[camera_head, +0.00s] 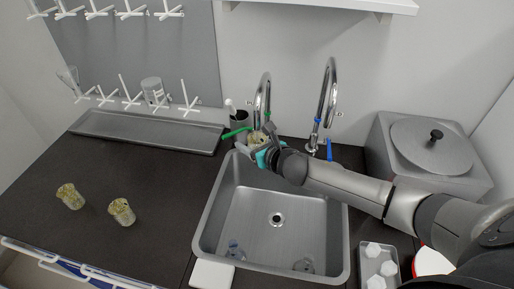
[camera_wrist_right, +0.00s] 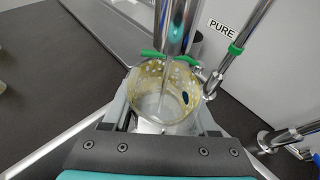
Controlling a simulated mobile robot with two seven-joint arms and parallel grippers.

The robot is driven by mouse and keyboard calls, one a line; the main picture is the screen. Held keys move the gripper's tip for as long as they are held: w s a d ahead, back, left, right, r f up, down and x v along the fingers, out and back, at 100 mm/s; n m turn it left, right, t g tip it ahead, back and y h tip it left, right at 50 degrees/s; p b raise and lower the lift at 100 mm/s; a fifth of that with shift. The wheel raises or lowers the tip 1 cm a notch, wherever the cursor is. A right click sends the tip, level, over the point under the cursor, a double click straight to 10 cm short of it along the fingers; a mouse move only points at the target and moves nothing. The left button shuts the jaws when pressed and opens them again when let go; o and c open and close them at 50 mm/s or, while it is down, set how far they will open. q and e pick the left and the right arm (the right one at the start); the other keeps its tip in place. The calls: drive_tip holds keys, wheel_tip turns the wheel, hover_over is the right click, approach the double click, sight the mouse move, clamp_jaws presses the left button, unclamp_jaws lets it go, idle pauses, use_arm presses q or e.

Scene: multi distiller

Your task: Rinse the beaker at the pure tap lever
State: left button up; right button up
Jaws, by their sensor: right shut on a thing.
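My right gripper (camera_head: 262,150) is shut on a beaker (camera_wrist_right: 163,97), holding it over the back of the sink (camera_head: 225,190), mouth toward the wrist camera. The beaker has yellow-brown residue and pale specks on its wall. It sits below the spout of the left tap (camera_head: 263,90); the spout (camera_wrist_right: 176,25) crosses its mouth in the wrist view. A pale streak under the spout looks like water, but I cannot be sure. The green lever (camera_head: 236,132) is at the left tap, near a PURE label (camera_wrist_right: 221,27). My left gripper is out of view.
A second tap (camera_head: 329,85) has a blue lever (camera_head: 329,149). Two stained beakers, one farther left (camera_head: 70,196) and one nearer (camera_head: 121,211), stand on the counter. Small glassware lies in the sink. A grey lidded box (camera_head: 385,150) stands right; a drying rack and tray (camera_head: 150,131) are left.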

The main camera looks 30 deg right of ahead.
drive_tip(key=s+a+p, duration=0.2)
drive_tip(key=s+a, duration=0.2)
drive_tip(key=s, duration=0.1)
drive_tip(key=shift+s, duration=0.3)
idle(0.4)
drive_tip(key=shift+a+p, duration=0.1)
drive_tip(key=shift+p, duration=0.2)
